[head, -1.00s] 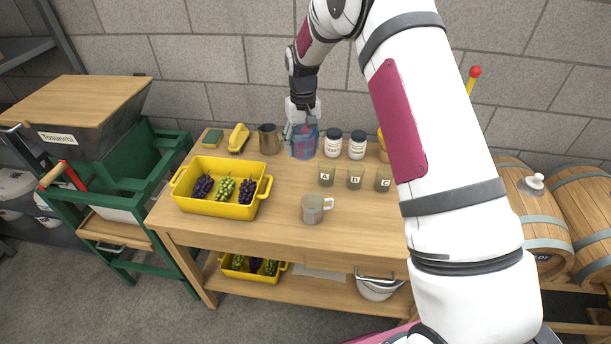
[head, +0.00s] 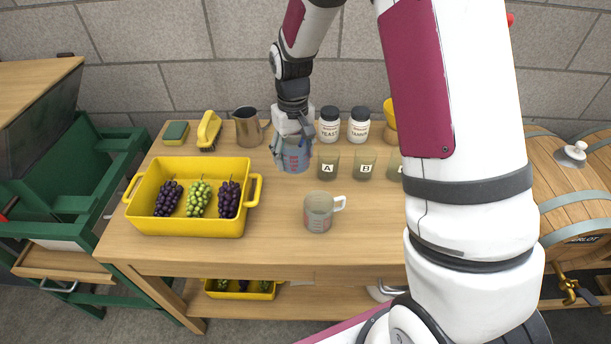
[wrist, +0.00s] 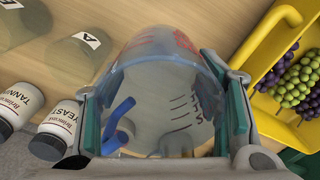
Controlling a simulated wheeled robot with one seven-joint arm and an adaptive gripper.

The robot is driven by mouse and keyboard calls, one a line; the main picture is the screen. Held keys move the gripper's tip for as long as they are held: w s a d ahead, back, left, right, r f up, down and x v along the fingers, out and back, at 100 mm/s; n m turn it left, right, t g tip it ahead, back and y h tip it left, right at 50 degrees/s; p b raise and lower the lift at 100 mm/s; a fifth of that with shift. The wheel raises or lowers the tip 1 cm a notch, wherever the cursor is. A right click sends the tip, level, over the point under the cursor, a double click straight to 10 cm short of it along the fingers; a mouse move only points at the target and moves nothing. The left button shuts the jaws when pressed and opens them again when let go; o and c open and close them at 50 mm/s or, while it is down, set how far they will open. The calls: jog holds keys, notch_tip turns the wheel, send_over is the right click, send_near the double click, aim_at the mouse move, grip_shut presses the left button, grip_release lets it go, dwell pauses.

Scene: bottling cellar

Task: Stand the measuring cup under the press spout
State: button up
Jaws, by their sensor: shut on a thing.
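My gripper (head: 292,143) is shut on a clear, blue-tinted measuring cup (head: 294,161) with red markings, over the back middle of the table. In the wrist view the measuring cup (wrist: 165,60) sits between both finger pads, and blue curved parts show through its wall. I cannot tell whether its base touches the tabletop. A second, clear cup (head: 318,213) with red marks and a handle on its right stands upright at the front middle. No press spout can be made out in these views.
A yellow crate (head: 187,228) of grapes stands left on the table (head: 270,248). A metal jug (head: 247,128), a yellow brush (head: 207,130) and a sponge (head: 175,133) line the back. White jars (head: 329,125) and lettered beakers (head: 328,166) stand right of the held cup. Barrels (head: 575,185) are far right.

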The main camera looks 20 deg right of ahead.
jog(key=shift+w+d+f+n+b, duration=0.1)
jog(key=shift+w+f+n+b, duration=0.4)
jog(key=shift+b, duration=0.6)
jog(key=s+r+n+b, duration=0.1)
jog(key=n+b, duration=0.1)
jog(key=shift+s+b, duration=0.2)
jog(key=shift+b, duration=0.15)
jog(key=shift+s+f, duration=0.2)
jog(key=shift+f, duration=0.15)
send_over(298, 191)
jog(key=shift+n, duration=0.3)
notch_tip(298, 191, down, 4)
jog(key=shift+f+b, duration=0.1)
jog(key=shift+b, duration=0.2)
jog(key=shift+f, duration=2.35)
jog(key=shift+f, duration=0.15)
jog(key=o, duration=1.2)
jog(key=shift+c, duration=0.2)
